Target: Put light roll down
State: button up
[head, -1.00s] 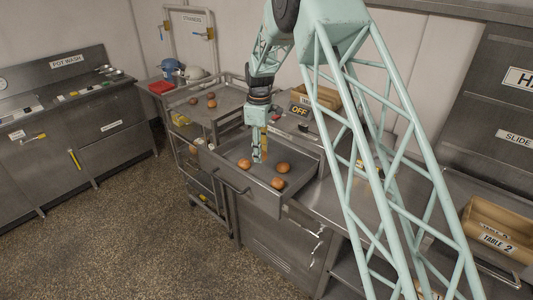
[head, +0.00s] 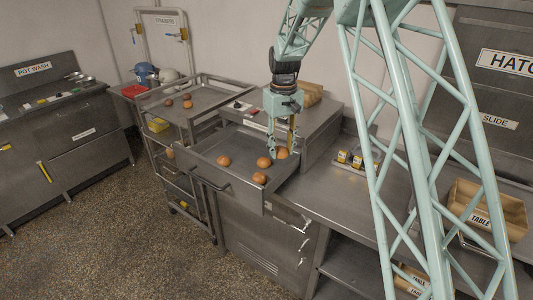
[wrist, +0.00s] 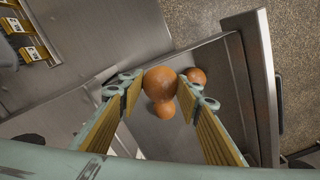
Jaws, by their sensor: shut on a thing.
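My gripper (head: 274,150) is shut on a round, light brown roll (head: 282,153). In the wrist view the held roll (wrist: 160,80) sits between the two fingertips. It is over the right part of the open steel drawer (head: 213,188); its exact height above the floor of the drawer is hard to tell. Three similar rolls lie in the drawer: one at the left (head: 223,160), one in the middle (head: 263,161) and one near the front (head: 259,178). In the wrist view two of them show beyond the held roll, one partly behind it (wrist: 164,110) and one to its right (wrist: 197,75).
A steel trolley (head: 204,107) with several darker rolls on top stands left of the drawer. A steel counter (head: 335,192) runs to the right, with small yellow-and-black items (head: 350,159) on it. A tan crate labelled TABLE (head: 497,205) stands at far right.

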jog(key=s+d+m+b, duration=0.4)
jog(key=s+d+m, duration=0.2)
jog(key=d, duration=0.3)
jog(key=shift+d+m, duration=0.35)
jog(key=shift+m, duration=0.35)
jog(key=shift+d+r, duration=0.1)
